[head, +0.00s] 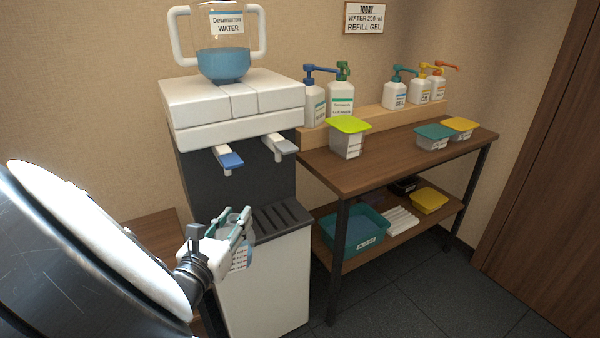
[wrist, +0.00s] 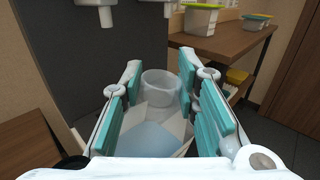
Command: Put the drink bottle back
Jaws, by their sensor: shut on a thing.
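My gripper (head: 236,232) is in front of the water dispenser, left of its grey drip tray in the head view. It is shut on a pale, see-through vessel with a label (head: 241,257), which I take to be the drink bottle. In the wrist view the bottle (wrist: 160,90) is between the teal finger pads, its round open rim towards the dispenser and a pale blue area nearer the camera. The fingers hide parts of its sides. The dispenser (head: 232,110) has a blue lever (head: 230,160) and a grey lever (head: 281,146) above the tray (head: 281,219).
A wooden table (head: 385,165) to the right bears lidded tubs and several pump bottles. Its lower shelf holds a teal bin (head: 352,230). A low wooden surface (head: 150,235) is at left, partly behind my arm.

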